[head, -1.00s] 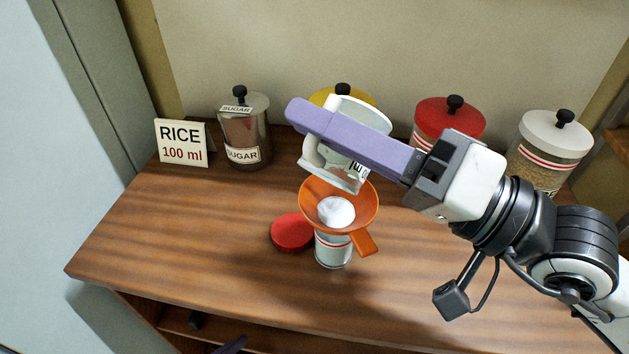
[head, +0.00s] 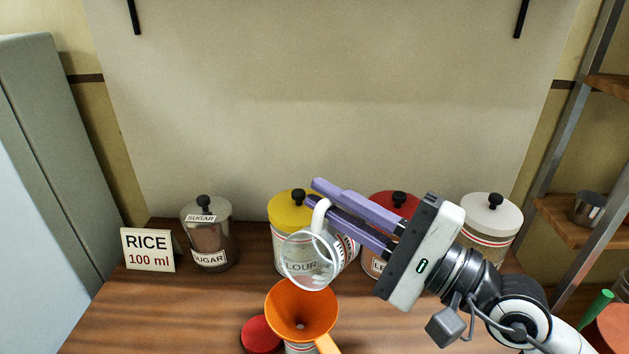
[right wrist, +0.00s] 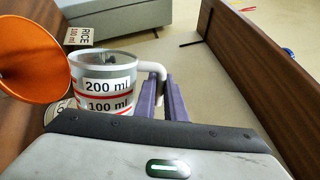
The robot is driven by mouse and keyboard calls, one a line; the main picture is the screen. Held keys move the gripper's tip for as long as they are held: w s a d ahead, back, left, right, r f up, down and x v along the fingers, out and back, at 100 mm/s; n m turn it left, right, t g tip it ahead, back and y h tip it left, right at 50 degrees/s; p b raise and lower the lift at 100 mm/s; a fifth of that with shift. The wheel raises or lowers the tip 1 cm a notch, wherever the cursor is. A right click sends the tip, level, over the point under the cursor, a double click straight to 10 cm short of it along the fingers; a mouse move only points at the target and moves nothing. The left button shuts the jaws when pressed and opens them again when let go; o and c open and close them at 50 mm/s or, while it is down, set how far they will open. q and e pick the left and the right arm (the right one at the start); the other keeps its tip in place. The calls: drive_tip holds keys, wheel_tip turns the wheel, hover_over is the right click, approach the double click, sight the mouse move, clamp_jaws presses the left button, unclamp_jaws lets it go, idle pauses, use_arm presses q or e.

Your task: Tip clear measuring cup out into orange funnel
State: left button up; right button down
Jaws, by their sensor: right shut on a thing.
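My right gripper (head: 316,192) is shut on the handle of the clear measuring cup (head: 312,262). The cup is tilted, its round rim turned towards the head camera, just above and behind the orange funnel (head: 302,310). I see no contents in it. In the right wrist view the cup (right wrist: 105,82) shows its 200 ml and 100 ml labels, and the funnel (right wrist: 30,55) lies to its left. The funnel sits on a jar (head: 300,348) with a striped band, mostly cut off below. The funnel bowl looks empty. My left gripper is not in view.
A RICE 100 ml sign (head: 148,249) and a sugar jar (head: 209,235) stand at left. Yellow-lidded flour (head: 290,207), red-lidded (head: 385,203) and white-lidded (head: 490,215) jars stand along the wall. A red lid (head: 261,336) lies left of the funnel.

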drive_tip(key=w+m+p, duration=0.1)
drive_tip(key=d+r+m+p, duration=0.1)
drive_tip(key=m+p, duration=0.1)
drive_tip(key=w+m+h+p, duration=0.1)
drive_tip(key=m+p, duration=0.1)
drive_tip(key=shift+w+d+r+t, duration=0.2)
drive_tip(key=shift+w+r+t, duration=0.1)
drive_tip(key=shift+w+t, duration=0.1)
wheel_tip(320, 180, down, 2)
drive_tip(key=m, duration=0.1)
drive_tip(key=m+p, duration=0.1)
drive_tip(key=m, duration=0.1)
drive_tip(key=m+h, duration=0.1)
drive_tip(key=m, duration=0.1)
drive_tip(key=shift+f+p, duration=0.25)
drive_tip(key=shift+p, duration=0.1)
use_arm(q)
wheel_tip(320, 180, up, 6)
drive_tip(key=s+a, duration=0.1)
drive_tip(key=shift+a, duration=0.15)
use_arm(e)
drive_tip(key=m, duration=0.2)
drive_tip(key=f+m, duration=0.1)
drive_tip(key=m+h, duration=0.1)
drive_tip(key=m, duration=0.1)
drive_tip(key=shift+w+d+f+m, duration=0.2)
drive_tip(key=shift+w+f+m, duration=0.1)
drive_tip(key=shift+w+f, duration=0.1)
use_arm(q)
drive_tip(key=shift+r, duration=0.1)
